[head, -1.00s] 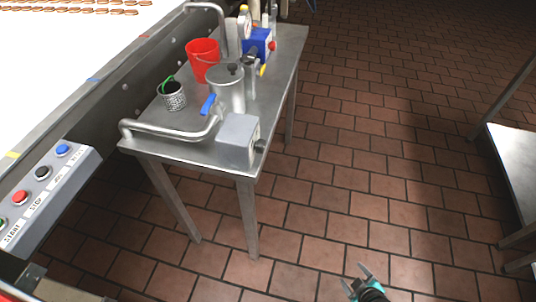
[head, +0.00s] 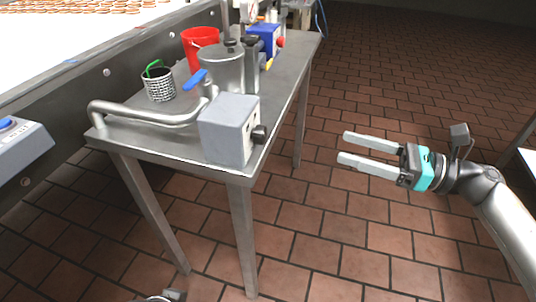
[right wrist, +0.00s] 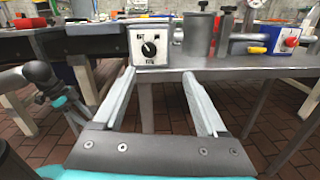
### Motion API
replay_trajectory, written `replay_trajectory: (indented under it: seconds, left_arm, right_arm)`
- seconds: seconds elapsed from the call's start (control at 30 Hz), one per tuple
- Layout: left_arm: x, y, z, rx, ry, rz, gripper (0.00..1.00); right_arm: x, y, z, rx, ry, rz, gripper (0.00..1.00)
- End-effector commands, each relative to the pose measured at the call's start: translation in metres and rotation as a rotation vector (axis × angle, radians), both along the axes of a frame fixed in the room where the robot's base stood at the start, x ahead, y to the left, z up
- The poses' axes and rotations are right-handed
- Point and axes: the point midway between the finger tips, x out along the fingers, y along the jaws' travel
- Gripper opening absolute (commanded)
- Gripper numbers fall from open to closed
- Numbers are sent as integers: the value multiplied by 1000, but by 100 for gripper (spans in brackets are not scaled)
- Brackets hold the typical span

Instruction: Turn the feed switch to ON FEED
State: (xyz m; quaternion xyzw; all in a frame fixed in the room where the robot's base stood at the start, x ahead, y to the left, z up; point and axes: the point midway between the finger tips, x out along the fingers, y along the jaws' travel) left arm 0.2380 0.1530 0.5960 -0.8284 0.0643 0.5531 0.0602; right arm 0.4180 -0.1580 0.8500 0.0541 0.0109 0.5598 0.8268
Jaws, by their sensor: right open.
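The feed switch is a grey box (head: 229,129) on the front corner of the steel table, with a black knob (head: 259,134) on its right side. In the right wrist view the black dial (right wrist: 149,49) sits on a white plate, with small marks above and below too blurred to read. My right gripper (head: 343,146) is open and empty, fingers pointing left toward the knob, with a clear gap between. In the right wrist view the dial lies ahead between the fingers. Part of my left arm (right wrist: 40,75) shows at the left; its jaw state is unclear.
The steel table (head: 145,148) also holds a bent pipe (head: 140,115) with a blue-handled valve, a metal pot (head: 222,68), a red bucket (head: 200,40) and a mesh cup (head: 159,86). A conveyor runs along the left. Tiled floor right of the table is open.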

Motion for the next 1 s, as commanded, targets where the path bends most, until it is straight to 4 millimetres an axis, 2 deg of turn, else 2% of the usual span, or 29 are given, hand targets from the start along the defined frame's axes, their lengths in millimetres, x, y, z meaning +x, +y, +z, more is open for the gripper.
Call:
replay_trajectory:
  seconds: [0.13,0.33,0.53,0.8,1.0]
  left_arm:
    - [-2,1,7,0,-12,0,52]
    - [-2,1,14,-2,-21,1,52]
    - [-3,0,23,-6,-41,-1,52]
    - [13,-15,17,-50,-150,-28,52]
    - [21,-24,15,-75,-210,-40,52]
  right_arm:
    - [-12,7,-1,-78,-96,61,74]
    - [-8,24,1,-86,-110,70,74]
    - [5,63,1,-81,-109,70,74]
    - [23,117,1,-80,-106,68,74]
    - [31,143,1,-80,-103,67,74]
